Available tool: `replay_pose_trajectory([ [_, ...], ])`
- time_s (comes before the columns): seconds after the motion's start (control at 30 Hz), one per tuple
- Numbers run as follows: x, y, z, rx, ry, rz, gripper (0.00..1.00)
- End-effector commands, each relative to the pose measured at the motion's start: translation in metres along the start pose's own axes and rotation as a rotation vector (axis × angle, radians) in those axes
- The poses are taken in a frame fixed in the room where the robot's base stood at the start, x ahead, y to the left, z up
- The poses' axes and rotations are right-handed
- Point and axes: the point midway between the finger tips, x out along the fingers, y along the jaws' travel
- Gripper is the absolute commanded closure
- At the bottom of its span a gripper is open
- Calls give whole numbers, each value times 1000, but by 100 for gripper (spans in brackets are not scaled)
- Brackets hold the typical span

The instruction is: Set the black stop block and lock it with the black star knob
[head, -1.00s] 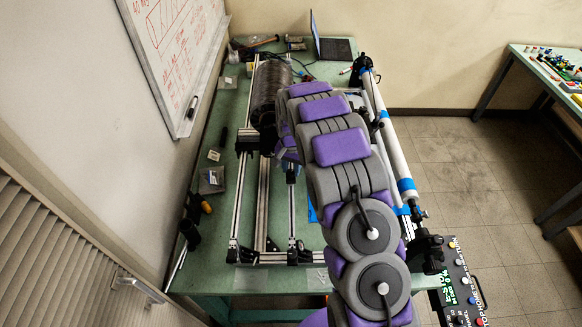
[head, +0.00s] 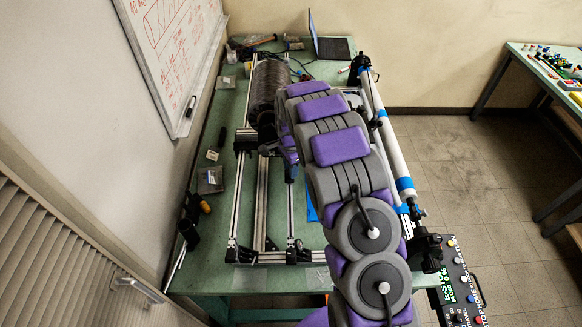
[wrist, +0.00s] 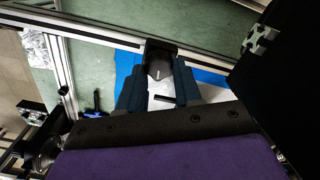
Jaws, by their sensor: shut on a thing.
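In the wrist view, my gripper (wrist: 158,88) has its two dark blue fingers closed on a dark block-like piece (wrist: 160,62), which I take to be the black stop block. The piece is in front of a silver rail, and I cannot tell whether it touches it. In the head view, my gripper is mostly hidden behind my own arm, near the black carriage (head: 247,139) on the frame's left rail. I cannot make out the black star knob for certain in either view.
A white tube (head: 395,155) runs along the right. A laptop (head: 330,46) is at the back. A button box (head: 462,290) is at the front right.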

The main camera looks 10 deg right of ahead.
Motion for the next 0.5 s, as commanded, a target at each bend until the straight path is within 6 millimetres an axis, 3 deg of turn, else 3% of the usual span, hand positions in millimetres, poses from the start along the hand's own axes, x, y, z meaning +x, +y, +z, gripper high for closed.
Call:
replay_pose_trajectory([
  [0.5,-1,-1,2,33,-1,-3,96],
])
